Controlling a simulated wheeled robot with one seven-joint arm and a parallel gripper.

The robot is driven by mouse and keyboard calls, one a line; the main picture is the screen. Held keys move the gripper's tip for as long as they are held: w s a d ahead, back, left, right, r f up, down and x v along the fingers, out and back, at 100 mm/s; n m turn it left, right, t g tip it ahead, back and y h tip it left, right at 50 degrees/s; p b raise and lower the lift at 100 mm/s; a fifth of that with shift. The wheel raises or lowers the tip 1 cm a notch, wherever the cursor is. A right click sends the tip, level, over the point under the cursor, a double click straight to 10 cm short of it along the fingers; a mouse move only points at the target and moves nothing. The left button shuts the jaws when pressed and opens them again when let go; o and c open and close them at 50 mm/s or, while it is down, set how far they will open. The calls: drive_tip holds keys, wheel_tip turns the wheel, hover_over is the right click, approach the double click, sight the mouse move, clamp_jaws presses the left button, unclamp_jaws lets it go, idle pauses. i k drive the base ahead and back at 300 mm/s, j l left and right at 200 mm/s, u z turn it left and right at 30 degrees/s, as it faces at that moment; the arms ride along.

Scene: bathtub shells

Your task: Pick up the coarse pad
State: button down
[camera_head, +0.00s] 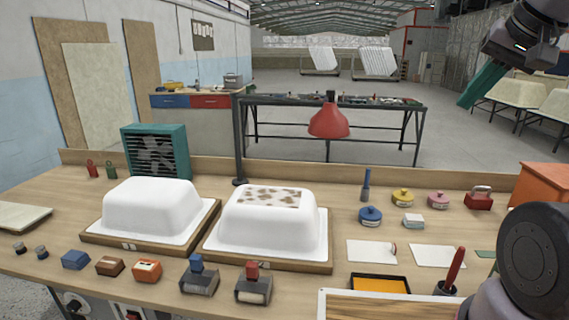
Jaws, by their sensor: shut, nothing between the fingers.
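Small hand blocks that may be pads stand in a row along the front of the workbench: a blue block (75,260), a brown block (110,266) and an orange block (147,270). To their right are a grey block with a blue knob (199,280) and a grey block with a red knob (253,287). I cannot tell from this view which one is the coarse pad. My gripper (468,101) is at the upper right, its teal fingers pointing down and left. It is shut and empty, held above the bench and well away from the blocks.
Two white tub shells (152,207) (250,232) on wooden boards fill the bench's middle left; the right one has brown patches. A red lamp (329,121) hangs behind. Tins, white sheets (372,251), a yellow tray (380,284) and an orange box (545,190) occupy the right.

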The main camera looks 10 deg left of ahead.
sight(108, 266)
drive_tip(key=k+u, duration=0.15)
drive_tip(key=u, duration=1.1)
drive_tip(key=i+l+u, duration=0.1)
drive_tip(key=u, duration=0.65)
